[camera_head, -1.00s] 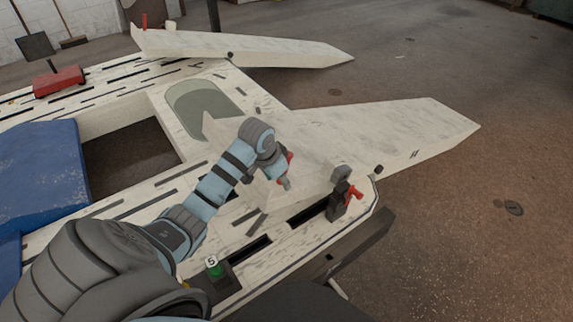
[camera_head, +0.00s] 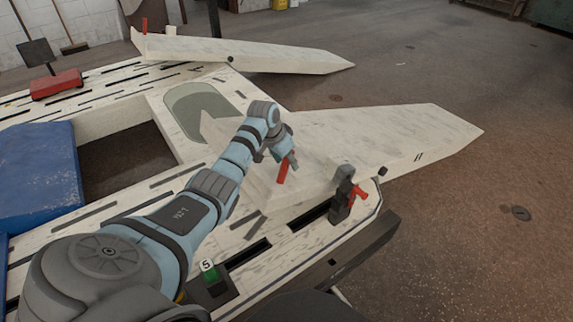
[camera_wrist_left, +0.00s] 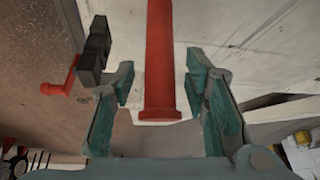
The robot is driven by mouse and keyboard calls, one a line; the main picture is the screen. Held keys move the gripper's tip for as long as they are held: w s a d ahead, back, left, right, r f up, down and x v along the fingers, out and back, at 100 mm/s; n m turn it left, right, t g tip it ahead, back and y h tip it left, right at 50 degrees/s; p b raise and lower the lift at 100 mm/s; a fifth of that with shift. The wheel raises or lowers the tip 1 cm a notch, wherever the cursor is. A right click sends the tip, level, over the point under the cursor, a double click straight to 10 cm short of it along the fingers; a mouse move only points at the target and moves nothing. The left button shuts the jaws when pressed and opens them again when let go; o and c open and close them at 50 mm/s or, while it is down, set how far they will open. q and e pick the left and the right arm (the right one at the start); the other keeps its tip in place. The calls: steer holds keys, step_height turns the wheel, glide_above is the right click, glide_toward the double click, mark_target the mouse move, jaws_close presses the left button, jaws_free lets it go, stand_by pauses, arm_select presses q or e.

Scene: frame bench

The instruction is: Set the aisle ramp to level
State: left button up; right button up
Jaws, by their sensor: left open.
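Two pale, wedge-shaped ramps stick out from the frame bench: a near ramp (camera_head: 390,140) and a far ramp (camera_head: 250,52). I cannot tell from the frames which is the aisle ramp. A red handle (camera_head: 284,170) stands over the near ramp's inner part. My left gripper (camera_head: 287,160) is at this handle, partly hidden by its own wrist. In the left wrist view, the open fingers of the gripper (camera_wrist_left: 162,95) stand on either side of the red handle (camera_wrist_left: 160,60), with gaps on both sides. My right gripper is not in view.
A dark post with a red lever (camera_head: 358,194) stands on the bench edge beside the near ramp; the lever also shows in the left wrist view (camera_wrist_left: 62,88). A green marker with a 5 (camera_head: 209,270) is nearer. A blue block (camera_head: 38,170) lies left. The right floor is clear.

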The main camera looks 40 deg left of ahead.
arm_select(q)
steer(key=shift+f, duration=0.15)
jaws_close()
steer(key=shift+w, duration=0.1)
